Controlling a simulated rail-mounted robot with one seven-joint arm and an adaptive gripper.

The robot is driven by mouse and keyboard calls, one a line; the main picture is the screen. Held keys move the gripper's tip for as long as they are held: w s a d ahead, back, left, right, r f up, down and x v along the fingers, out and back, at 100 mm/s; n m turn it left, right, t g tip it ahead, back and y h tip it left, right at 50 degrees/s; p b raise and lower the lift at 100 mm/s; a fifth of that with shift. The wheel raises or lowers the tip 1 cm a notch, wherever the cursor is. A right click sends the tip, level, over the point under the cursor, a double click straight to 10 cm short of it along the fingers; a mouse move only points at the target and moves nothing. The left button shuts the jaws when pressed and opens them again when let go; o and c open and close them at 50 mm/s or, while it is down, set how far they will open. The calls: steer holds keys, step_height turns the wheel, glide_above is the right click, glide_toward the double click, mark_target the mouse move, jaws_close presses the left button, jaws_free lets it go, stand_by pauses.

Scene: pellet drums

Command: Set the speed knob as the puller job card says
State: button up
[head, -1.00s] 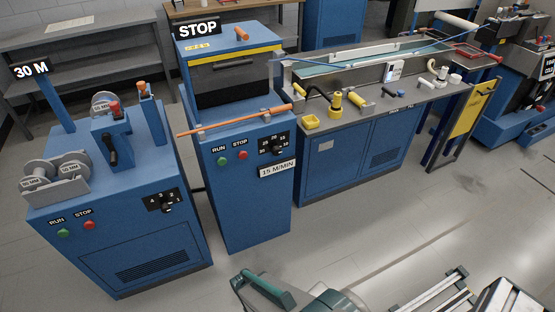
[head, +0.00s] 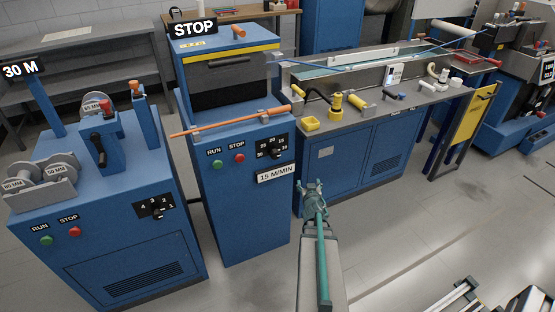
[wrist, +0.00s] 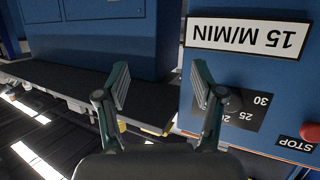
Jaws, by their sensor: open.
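The speed knob (head: 278,152) is a small black knob on a black numbered dial on the front of the blue puller cabinet (head: 240,205). A "15 M/MIN" label (head: 276,174) sits just below it. The knob's pointing is too small to read. In the wrist view the dial (wrist: 246,112) appears upside down with 25 and 30 legible; my right-hand finger hides part of it. My gripper (head: 312,187) is open and empty, right of the puller and below knob height. Its spread fingers also show in the wrist view (wrist: 160,88). I cannot identify the job card for certain.
Green RUN and red STOP buttons (head: 239,158) are left of the dial. An orange rod (head: 230,122) crosses the puller above it. The winder cabinet (head: 100,215) stands left, the water-bath bench (head: 350,150) right.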

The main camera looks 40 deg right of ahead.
step_height(320, 180, up, 3)
steer(key=w+a+n+t, duration=0.1)
steer(key=w+t, duration=0.1)
steer(key=w, duration=0.1)
steer(key=n+t+y, duration=0.1)
steer(key=t+y, duration=0.3)
steer(key=y, duration=0.1)
glide_toward(276, 156)
steer(key=p+x, duration=0.1)
steer(key=x, duration=0.9)
steer(key=shift+w+d+f+p, duration=0.15)
steer(key=shift+w+d+p, duration=0.05)
steer(key=shift+w+p, duration=0.15)
steer(key=c, duration=1.1)
steer(key=shift+c, duration=0.2)
